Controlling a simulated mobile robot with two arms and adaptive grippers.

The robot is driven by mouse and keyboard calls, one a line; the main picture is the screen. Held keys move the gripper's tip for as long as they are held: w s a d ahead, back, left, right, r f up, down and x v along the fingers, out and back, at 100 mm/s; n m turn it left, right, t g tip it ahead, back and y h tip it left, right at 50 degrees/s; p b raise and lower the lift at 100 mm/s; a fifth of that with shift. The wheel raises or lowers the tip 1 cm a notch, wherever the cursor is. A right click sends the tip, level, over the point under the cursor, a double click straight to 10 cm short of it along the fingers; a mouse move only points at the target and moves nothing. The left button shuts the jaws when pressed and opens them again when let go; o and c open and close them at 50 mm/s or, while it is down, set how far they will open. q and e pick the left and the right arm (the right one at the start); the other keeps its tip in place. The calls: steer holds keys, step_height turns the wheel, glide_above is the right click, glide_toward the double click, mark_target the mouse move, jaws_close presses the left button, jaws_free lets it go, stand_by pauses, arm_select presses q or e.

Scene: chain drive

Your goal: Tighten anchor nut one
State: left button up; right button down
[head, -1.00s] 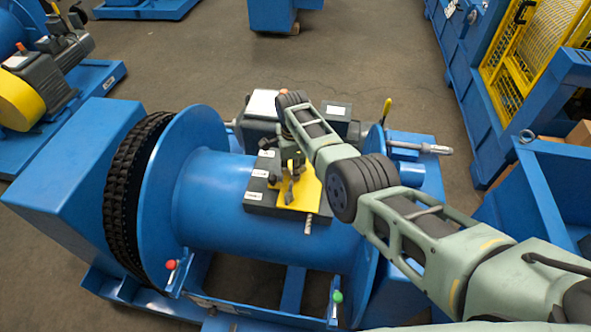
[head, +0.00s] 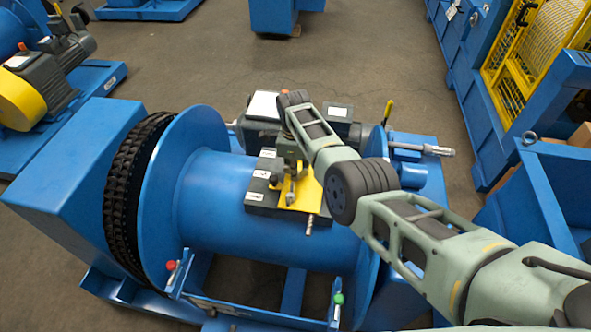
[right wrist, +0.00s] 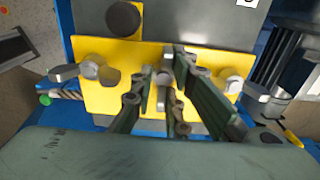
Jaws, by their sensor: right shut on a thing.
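A yellow plate (head: 309,193) lies on a dark block (head: 262,200) on top of the blue drum (head: 215,190). In the right wrist view the yellow plate (right wrist: 110,105) carries a grey bolt head or nut at left (right wrist: 90,70) and another at right (right wrist: 233,84). My right gripper (head: 290,190) reaches down onto the plate. In the right wrist view its fingers (right wrist: 162,92) close around a small grey nut-like piece (right wrist: 163,79) at the plate's middle. The fingers hide most of that piece, and I cannot read which number it is. My left gripper is not in view.
A black chain (head: 125,190) runs round the drum's left flange. A red knob (head: 171,265) and a green knob (head: 338,298) stand at the front. A yellow-handled lever (head: 388,110) rises behind my right arm.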

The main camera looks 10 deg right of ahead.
steer(key=shift+w+d+r, duration=0.1)
steer(key=shift+w+r, duration=0.3)
steer(key=shift+w, duration=0.05)
steer(key=c, duration=1.9)
jaws_free()
steer(key=shift+o, duration=0.2)
steer(key=shift+s+f, duration=0.1)
steer(key=shift+s+f, duration=0.1)
steer(key=shift+f, duration=0.05)
step_height(320, 180, up, 12)
steer(key=shift+s, duration=0.1)
